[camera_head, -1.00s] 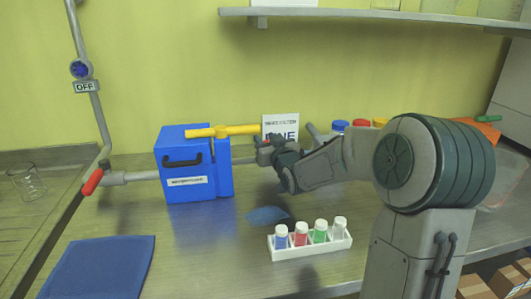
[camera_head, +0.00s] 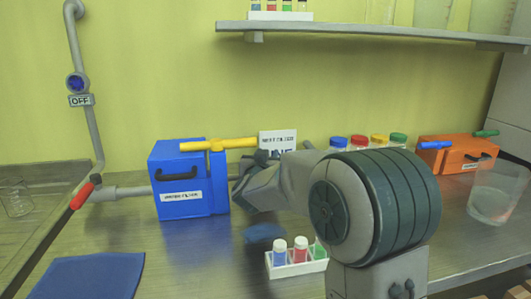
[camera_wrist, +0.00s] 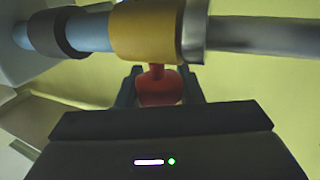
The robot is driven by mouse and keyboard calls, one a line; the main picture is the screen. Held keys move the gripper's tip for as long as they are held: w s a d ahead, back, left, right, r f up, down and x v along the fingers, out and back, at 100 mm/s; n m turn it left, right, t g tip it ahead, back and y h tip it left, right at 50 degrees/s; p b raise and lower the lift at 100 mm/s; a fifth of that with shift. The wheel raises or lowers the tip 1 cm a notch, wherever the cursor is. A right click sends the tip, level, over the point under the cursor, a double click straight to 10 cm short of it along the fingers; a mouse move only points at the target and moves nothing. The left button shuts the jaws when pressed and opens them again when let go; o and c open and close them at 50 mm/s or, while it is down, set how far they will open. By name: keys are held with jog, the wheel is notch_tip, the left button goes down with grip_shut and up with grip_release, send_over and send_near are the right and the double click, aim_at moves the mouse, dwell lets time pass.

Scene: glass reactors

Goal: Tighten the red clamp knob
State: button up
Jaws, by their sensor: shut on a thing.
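The red clamp knob (camera_wrist: 158,88) shows in the wrist view, below a yellow clamp collar (camera_wrist: 147,32) on a pipe. My gripper (camera_wrist: 158,92) has one dark finger on each side of the knob and is shut on it. In the head view my gripper (camera_head: 250,172) is just right of the blue filter box (camera_head: 180,180), by the pipe. My own arm hides the knob there.
A yellow-handled valve (camera_head: 217,144) sits above the blue box. A white rack (camera_head: 297,268) with coloured vials stands in front, partly behind my arm. An orange box (camera_head: 455,156) and a clear beaker (camera_head: 495,190) are at the right. A shelf (camera_head: 370,33) hangs above. A blue mat (camera_head: 93,275) lies front left.

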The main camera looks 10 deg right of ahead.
jog(key=shift+m+g+h+p, duration=0.6)
jog(key=shift+m+h+p, duration=0.25)
jog(key=shift+h, duration=0.25)
jog(key=shift+d+h, duration=0.15)
jog(key=shift+h, duration=0.15)
jog(key=o, duration=1)
jog(key=shift+f, duration=0.1)
